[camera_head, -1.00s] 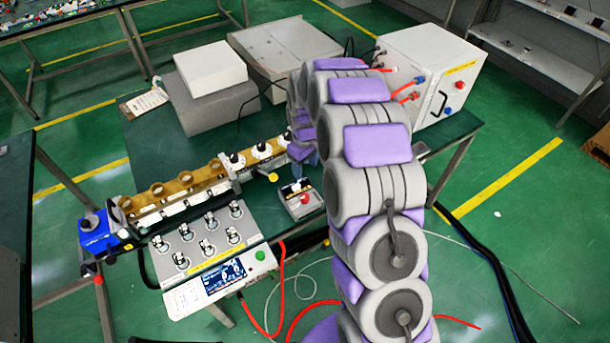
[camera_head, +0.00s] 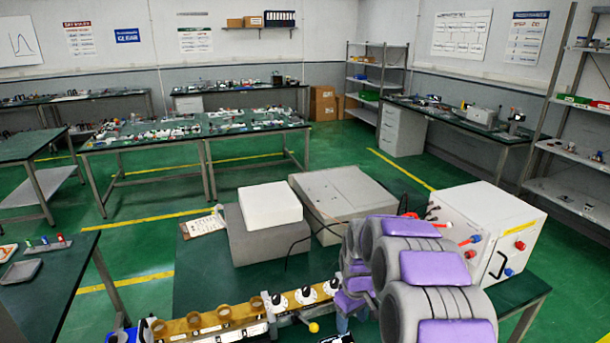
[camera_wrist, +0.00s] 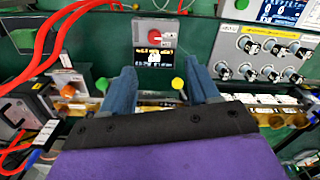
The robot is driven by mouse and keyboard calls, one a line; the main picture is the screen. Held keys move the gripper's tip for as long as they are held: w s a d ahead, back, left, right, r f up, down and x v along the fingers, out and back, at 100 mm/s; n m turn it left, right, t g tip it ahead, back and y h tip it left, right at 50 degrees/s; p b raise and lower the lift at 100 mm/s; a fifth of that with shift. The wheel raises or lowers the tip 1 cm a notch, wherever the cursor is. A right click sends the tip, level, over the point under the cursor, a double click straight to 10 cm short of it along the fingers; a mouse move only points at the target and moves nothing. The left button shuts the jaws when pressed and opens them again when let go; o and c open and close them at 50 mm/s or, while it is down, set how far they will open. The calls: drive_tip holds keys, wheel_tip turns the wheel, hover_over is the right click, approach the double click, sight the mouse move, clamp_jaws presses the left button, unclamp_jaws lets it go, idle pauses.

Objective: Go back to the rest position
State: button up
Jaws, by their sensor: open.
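My gripper (camera_wrist: 155,93) shows in the wrist view with its two blue fingers apart and nothing between them. It faces the bench with the microwave gear. A small meter box (camera_wrist: 157,45) with a red knob and a lit display lies beyond the fingertips. A yellow knob (camera_wrist: 177,84) shows near the right finger, and a green ball (camera_wrist: 102,84) near the left one. The brass waveguide rail (camera_head: 205,322) runs along the bench's front, left of my arm.
A white box with red and blue connectors (camera_head: 483,235) stands right of my arm. Grey and white boxes (camera_head: 268,222) stand behind the rail. Red cables (camera_wrist: 55,40) loop at the wrist view's left. A panel of knobs (camera_wrist: 265,55) is at its right. Green floor (camera_head: 340,150) lies open behind.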

drive_tip(key=s+r+m, duration=0.1)
drive_tip(key=s+r, duration=0.3)
drive_tip(key=s, duration=0.3)
drive_tip(key=s+r+m+b, duration=0.1)
drive_tip(key=s+r, duration=0.3)
drive_tip(key=s, duration=0.3)
drive_tip(key=s+r+m, duration=0.1)
drive_tip(key=s+r, duration=0.3)
drive_tip(key=s, duration=0.3)
drive_tip(key=s+m+g+b, duration=0.1)
drive_tip(key=s+m, duration=0.2)
drive_tip(key=s, duration=1.5)
drive_tip(key=shift+s+g, duration=0.3)
drive_tip(key=shift+s, duration=0.05)
drive_tip(key=shift+d, duration=0.1)
